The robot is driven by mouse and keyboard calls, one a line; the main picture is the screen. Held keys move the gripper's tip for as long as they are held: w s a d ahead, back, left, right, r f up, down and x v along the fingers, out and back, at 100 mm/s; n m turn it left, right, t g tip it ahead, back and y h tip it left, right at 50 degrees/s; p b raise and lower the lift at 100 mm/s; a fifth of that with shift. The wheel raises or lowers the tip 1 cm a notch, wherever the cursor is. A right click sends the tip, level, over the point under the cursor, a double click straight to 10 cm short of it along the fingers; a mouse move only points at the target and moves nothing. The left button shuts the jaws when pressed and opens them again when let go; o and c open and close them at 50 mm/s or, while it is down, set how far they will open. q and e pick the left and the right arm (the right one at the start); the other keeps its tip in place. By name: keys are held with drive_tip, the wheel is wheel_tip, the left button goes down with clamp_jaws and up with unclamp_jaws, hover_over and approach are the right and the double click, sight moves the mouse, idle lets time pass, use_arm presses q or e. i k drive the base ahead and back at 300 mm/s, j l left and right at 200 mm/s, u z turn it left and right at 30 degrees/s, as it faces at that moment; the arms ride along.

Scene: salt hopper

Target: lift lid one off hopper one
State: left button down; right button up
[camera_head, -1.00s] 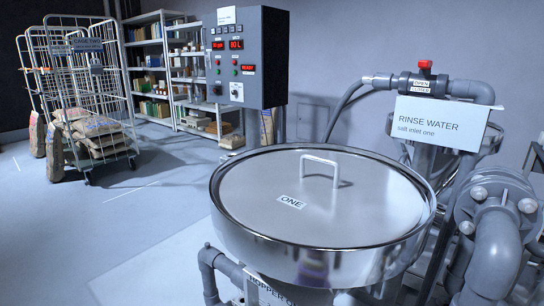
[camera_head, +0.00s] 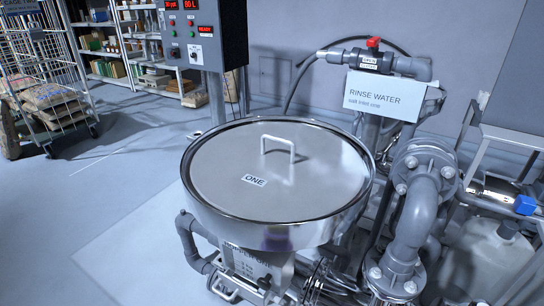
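Lid one (camera_head: 235,185) is a round, shiny metal lid with an upright bar handle (camera_head: 278,148) and a white label reading ONE (camera_head: 254,180). It sits on hopper one (camera_head: 255,262), whose body shows below with a partly hidden name label. Nothing touches the lid or its handle. Neither of my grippers shows in the view.
A rinse water pipe with a red-handled valve (camera_head: 373,43) and a sign (camera_head: 382,95) stands behind the hopper. Thick flanged grey pipes (camera_head: 412,225) crowd its right. A control box (camera_head: 205,35) stands behind left. A caged trolley with sacks (camera_head: 50,100) is at far left; floor between is clear.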

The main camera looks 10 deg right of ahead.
sight(264, 172)
drive_tip(key=i+j+z, duration=0.2)
drive_tip(key=j, duration=0.15)
drive_tip(key=i+j+z, duration=0.2)
drive_tip(key=j, duration=0.15)
drive_tip(key=i+j+z, duration=0.25)
drive_tip(key=j, duration=0.15)
drive_tip(key=j+z, duration=0.2)
drive_tip(key=j, duration=0.2)
drive_tip(key=i+j+z, duration=0.2)
drive_tip(key=j, duration=0.25)
drive_tip(key=j+z, duration=0.2)
drive_tip(key=j, duration=0.25)
